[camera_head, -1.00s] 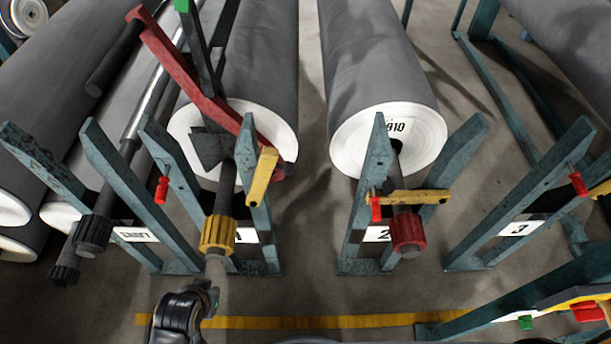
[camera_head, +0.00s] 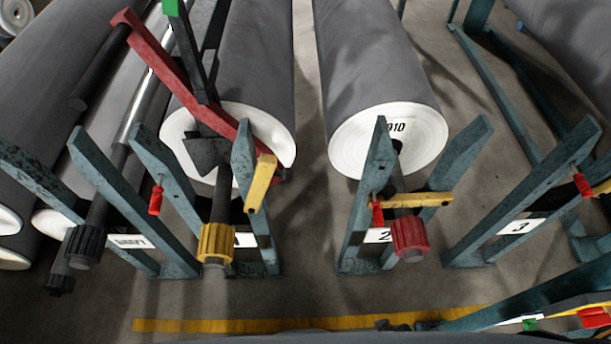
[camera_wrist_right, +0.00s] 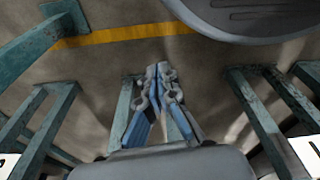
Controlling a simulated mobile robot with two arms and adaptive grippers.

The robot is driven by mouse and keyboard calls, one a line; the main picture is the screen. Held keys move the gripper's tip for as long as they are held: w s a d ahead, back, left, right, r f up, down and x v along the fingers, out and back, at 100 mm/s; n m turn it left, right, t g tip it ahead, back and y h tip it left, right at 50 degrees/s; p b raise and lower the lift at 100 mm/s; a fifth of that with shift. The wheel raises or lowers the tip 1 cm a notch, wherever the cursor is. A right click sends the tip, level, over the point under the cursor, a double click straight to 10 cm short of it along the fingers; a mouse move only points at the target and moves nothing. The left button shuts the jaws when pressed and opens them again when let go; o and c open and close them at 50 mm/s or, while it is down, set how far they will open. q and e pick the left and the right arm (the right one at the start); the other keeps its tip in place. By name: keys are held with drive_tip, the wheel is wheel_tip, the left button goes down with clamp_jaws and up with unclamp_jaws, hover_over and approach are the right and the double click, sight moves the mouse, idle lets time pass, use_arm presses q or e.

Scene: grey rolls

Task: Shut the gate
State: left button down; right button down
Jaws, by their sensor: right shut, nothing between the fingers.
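The yellow bar (camera_head: 260,183) at the stand labelled 1 hangs steeply tilted from the right post, with its lower end free. It does not span the gap above the yellow-collared shaft (camera_head: 216,243). At stand 2 a yellow bar (camera_head: 412,200) lies nearly level across the posts, above the red-collared shaft (camera_head: 409,240). The frames do not show which bar is the task's gate. My right gripper (camera_wrist_right: 161,80) is shut and empty in the right wrist view, above bare floor and apart from the posts. My left gripper is not in view.
Teal posts (camera_head: 252,190) stand close together along the row. Large grey rolls (camera_head: 375,75) lie behind them. A red arm (camera_head: 185,75) crosses in front of the roll at stand 1. Open floor with a yellow line (camera_head: 250,325) lies in front.

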drive_tip(key=w+a+r+t, duration=0.1)
drive_tip(key=w+r, duration=0.3)
drive_tip(key=r, duration=0.3)
drive_tip(key=w+a+r+m+t, duration=0.1)
drive_tip(key=w+r, duration=0.3)
drive_tip(key=r, duration=0.3)
drive_tip(key=w+a+r+t, duration=0.1)
drive_tip(key=w+r, duration=0.3)
drive_tip(key=r, duration=0.3)
drive_tip(key=w+a+r+m+t+y, duration=0.75)
drive_tip(key=a+r, duration=0.25)
drive_tip(key=r, duration=0.3)
drive_tip(key=d+r+m+t+y, duration=0.3)
drive_tip(key=d+r+m+y, duration=0.1)
drive_tip(key=m+y, duration=0.2)
drive_tip(key=s+a+x, duration=0.2)
drive_tip(key=x, duration=1)
drive_tip(key=shift+w+a+b, duration=0.25)
drive_tip(key=shift+a+b, duration=0.05)
drive_tip(key=shift+a, duration=0.1)
drive_tip(key=shift+r, duration=0.1)
